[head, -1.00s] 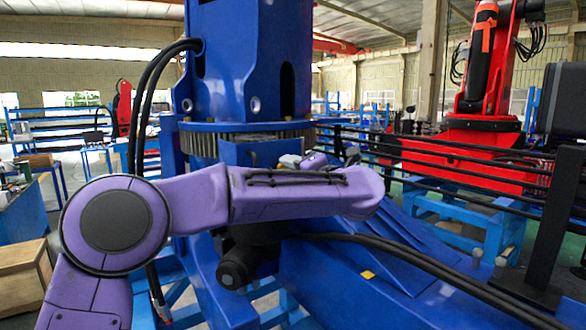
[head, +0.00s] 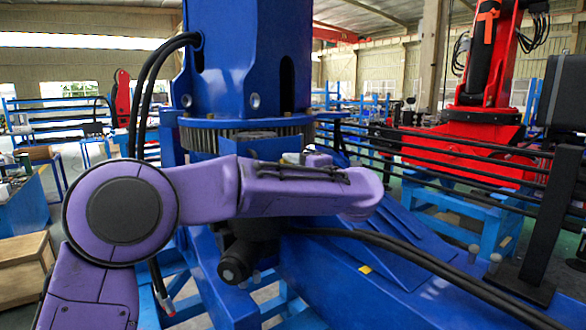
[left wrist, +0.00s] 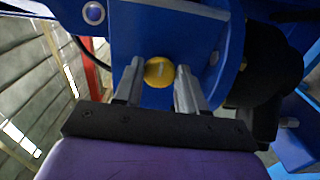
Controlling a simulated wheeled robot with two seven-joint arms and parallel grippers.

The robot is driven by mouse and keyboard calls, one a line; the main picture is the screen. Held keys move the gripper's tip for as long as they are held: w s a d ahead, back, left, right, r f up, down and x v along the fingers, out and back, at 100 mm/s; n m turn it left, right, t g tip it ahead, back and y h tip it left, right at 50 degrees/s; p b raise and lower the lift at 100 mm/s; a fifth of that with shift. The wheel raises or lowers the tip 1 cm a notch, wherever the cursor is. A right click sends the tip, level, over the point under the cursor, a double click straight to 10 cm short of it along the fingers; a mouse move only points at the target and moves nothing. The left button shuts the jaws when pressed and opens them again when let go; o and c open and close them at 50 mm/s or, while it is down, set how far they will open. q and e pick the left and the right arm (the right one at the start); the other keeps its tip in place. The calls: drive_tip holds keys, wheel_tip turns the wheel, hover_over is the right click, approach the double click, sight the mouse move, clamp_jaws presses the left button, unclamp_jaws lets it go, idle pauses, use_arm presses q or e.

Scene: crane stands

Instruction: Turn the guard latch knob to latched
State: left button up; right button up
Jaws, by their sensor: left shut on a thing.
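The guard latch knob is a round yellow knob (left wrist: 159,71) on a blue panel (left wrist: 150,35) in the left wrist view. A pale line crosses its face. The two grey fingers of my left gripper (left wrist: 160,82) stand on either side of it, and the gripper is shut on the knob. In the head view my purple left arm crosses in front of the blue machine, and its gripper and the knob are hidden behind it. I cannot tell from these views which marked position the knob points to. My right gripper is in neither view.
The large blue machine (head: 245,60) fills the middle, with black hoses (head: 150,90) on its left. A black-railed fence (head: 470,150) and a red robot arm (head: 480,135) stand to the right. A wooden box (head: 25,270) is at lower left.

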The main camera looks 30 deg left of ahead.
use_arm(q)
drive_tip(key=o, duration=1)
drive_tip(key=b+v, duration=0.4)
drive_tip(key=v, duration=0.6)
drive_tip(key=shift+s+d+f, duration=0.1)
drive_tip(key=shift+d, duration=0.05)
